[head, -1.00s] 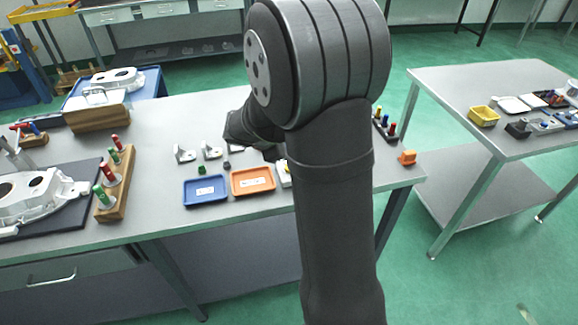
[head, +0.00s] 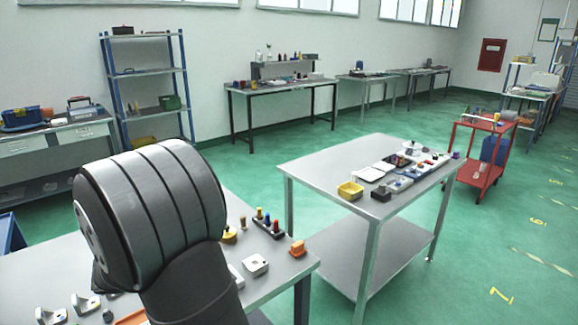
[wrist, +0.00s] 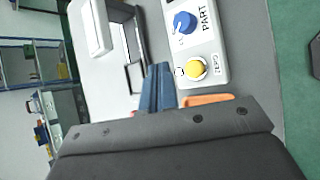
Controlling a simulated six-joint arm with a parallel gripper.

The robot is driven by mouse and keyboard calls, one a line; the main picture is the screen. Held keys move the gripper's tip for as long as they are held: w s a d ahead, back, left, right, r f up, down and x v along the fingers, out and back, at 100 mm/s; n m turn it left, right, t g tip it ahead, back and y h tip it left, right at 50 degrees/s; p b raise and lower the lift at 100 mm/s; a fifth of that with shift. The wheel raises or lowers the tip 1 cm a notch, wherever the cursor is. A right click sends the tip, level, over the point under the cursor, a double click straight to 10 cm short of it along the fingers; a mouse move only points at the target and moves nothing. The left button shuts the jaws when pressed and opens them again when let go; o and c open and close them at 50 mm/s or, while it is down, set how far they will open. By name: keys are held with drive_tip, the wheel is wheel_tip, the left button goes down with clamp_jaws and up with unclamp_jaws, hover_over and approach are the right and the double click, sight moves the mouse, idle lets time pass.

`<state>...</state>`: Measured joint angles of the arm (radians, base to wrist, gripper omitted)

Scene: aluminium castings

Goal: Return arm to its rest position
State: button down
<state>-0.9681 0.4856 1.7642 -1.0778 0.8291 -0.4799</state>
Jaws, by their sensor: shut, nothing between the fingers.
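My gripper (wrist: 158,88) shows in the wrist view with its bluish fingers together and nothing between them. It is above or near a white panel (wrist: 212,52) with a blue knob (wrist: 185,22) and a yellow button (wrist: 195,68). I cannot tell how far the fingertips are from the panel. An orange edge (wrist: 208,99) shows just right of the fingers, partly hidden by the gripper body. In the head view my arm fills the lower left and the gripper is hidden.
On the near bench (head: 262,293) are a white box (head: 255,264), an orange block (head: 297,248), a peg rack (head: 269,226) and metal brackets (head: 85,304). Green floor lies between and beyond.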

wheel_tip(320, 180, up, 4)
drive_tip(key=shift+f, duration=0.15)
drive_tip(key=shift+f, duration=0.1)
